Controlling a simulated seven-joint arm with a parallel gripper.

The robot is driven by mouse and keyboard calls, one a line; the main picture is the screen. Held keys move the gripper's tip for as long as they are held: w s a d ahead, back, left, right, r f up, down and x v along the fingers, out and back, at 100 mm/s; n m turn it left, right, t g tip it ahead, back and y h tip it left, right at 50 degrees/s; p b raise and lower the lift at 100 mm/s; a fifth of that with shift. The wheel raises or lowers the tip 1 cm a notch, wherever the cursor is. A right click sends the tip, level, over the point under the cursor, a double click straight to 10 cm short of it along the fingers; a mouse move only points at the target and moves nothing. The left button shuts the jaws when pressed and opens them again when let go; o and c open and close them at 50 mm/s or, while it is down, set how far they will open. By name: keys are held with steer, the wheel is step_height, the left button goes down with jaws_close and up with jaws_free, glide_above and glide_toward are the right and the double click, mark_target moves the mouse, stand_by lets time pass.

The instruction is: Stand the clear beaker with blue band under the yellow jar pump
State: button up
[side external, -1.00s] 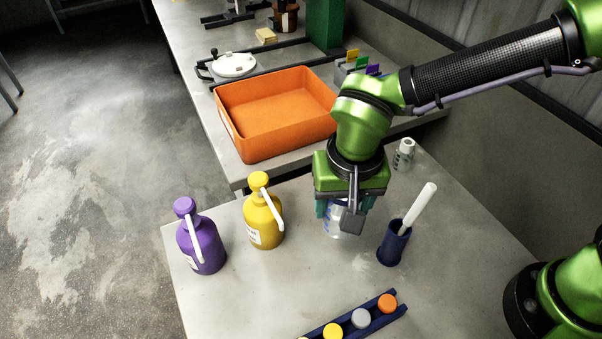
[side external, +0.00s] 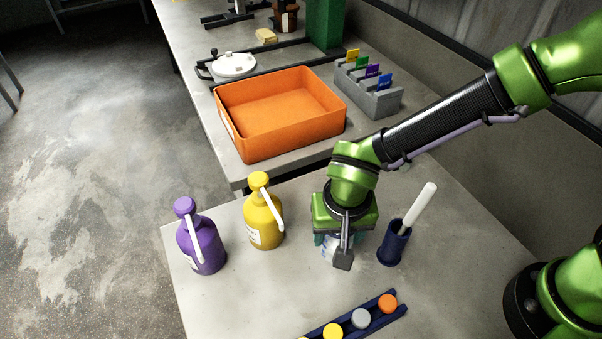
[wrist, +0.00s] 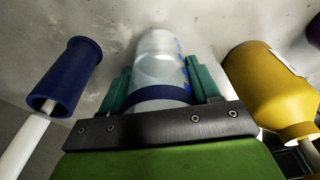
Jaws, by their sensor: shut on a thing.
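The clear beaker with blue band (wrist: 158,70) is between the teal fingers of my gripper (wrist: 162,88) in the wrist view. The gripper is shut on it. In the side view my gripper (side external: 338,240) hides most of the beaker (side external: 328,250); I cannot tell whether its base touches the table. The yellow jar pump (side external: 263,215) stands upright to the left of the gripper, its white spout slanting down to the right. The yellow jar also shows at the right of the wrist view (wrist: 268,88). The beaker is apart from the jar.
A purple pump jar (side external: 202,240) stands left of the yellow one. A dark blue holder (side external: 393,246) with a white rod is close right of my gripper. A rack (side external: 345,325) with coloured caps lies in front. An orange tray (side external: 240,145) is behind. Table between beaker and yellow jar is clear.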

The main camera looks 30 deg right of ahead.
steer(key=shift+f, duration=0.45)
steer(key=shift+f, duration=0.2)
steer(key=o, duration=1.2)
steer(key=shift+c, duration=0.2)
step_height(320, 180, up, 16)
steer(key=s+a, duration=0.1)
steer(key=s, duration=0.1)
steer(key=s+d+r+t+y, duration=0.1)
steer(key=s+d+r+t, duration=0.1)
steer(key=d, duration=1)
steer(key=s+d+r+t+y, duration=0.1)
steer(key=d+r+t, duration=0.2)
steer(key=d, duration=1)
steer(key=shift+s+r+t+y, duration=0.3)
steer(key=shift+s+r+y, duration=0.05)
steer(key=shift+y, duration=0.05)
